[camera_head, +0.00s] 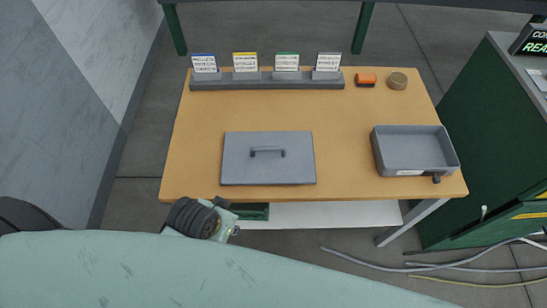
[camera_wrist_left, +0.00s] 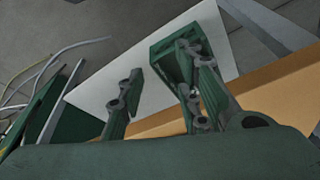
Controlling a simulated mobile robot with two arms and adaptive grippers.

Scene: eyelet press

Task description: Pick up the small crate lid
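The small crate lid (camera_head: 240,172) is a flat grey rectangular plate with a dark bar handle (camera_head: 268,152) across its middle. It lies flat on the wooden table, left of centre near the front edge. My left wrist shows just in front of the table edge, below the lid and apart from it; its fingers are mostly hidden in the head view. In the left wrist view my left gripper (camera_wrist_left: 160,85) has its two fingers spread apart with nothing held between them. The lid is not seen there. My right gripper is not in view.
A grey open tray (camera_head: 417,169) stands on the table's right side. A grey rack (camera_head: 265,84) with several cards, an orange object (camera_head: 366,80) and a brown round object (camera_head: 397,81) are at the back. A green box (camera_head: 253,211) is below the front edge. Cables lie on the floor.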

